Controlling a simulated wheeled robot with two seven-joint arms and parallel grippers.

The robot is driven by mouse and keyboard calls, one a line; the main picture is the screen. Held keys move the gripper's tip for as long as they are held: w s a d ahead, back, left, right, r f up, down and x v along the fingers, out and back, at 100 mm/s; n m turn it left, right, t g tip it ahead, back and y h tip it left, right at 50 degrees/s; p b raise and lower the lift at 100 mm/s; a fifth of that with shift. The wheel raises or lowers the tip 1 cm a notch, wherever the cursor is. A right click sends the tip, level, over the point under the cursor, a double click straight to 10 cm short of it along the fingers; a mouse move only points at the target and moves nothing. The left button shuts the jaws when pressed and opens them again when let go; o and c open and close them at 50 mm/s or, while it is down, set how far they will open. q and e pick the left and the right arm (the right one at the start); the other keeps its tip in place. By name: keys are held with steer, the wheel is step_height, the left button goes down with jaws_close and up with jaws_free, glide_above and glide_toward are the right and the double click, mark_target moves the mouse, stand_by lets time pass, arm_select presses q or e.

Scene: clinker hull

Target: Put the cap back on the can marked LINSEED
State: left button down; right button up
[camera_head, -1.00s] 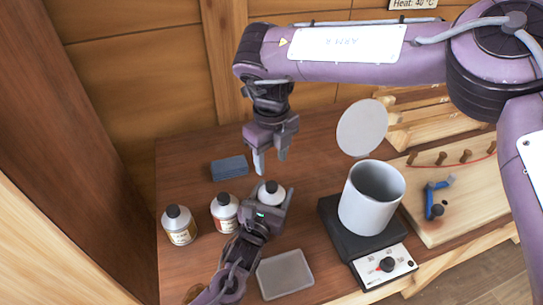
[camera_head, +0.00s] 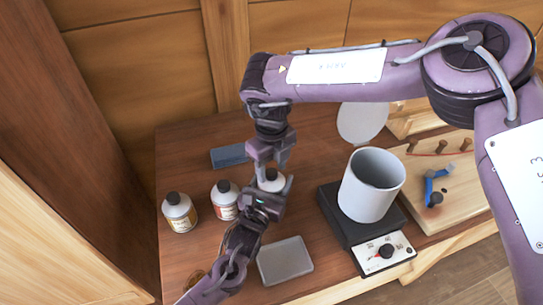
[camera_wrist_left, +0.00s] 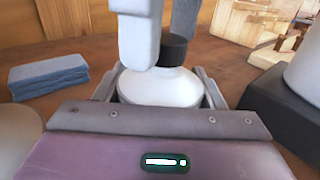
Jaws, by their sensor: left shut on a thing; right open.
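My left gripper (camera_head: 268,192) is shut on a can with a white rounded top (camera_head: 270,181). In the left wrist view the can's top (camera_wrist_left: 160,88) carries a black cap (camera_wrist_left: 173,50) and stands upright. The can's label is hidden, so I cannot tell whether it reads LINSEED. My right gripper (camera_head: 269,166) is open, pointing down directly over this can. In the left wrist view its fingertips (camera_wrist_left: 160,32) are beside the cap, one in front of its left part and one behind. Two more black-capped cans, left (camera_head: 179,212) and middle (camera_head: 225,200), stand nearby; their labels are too small to read.
A blue-grey block (camera_head: 230,156) lies behind the cans. A grey shallow tray (camera_head: 285,262) is in front. A pale disc (camera_head: 361,122) and a wooden board with a blue tool (camera_head: 431,187) are beyond.

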steer(key=shift+f, duration=0.25)
steer(key=c, duration=1)
steer(key=m, duration=0.6)
steer(key=shift+f, duration=0.1)
steer(key=shift+c, duration=0.2)
steer(key=m, duration=0.5)
steer(key=shift+m, duration=0.3)
steer(key=m, duration=0.3)
steer(key=o, duration=1.1)
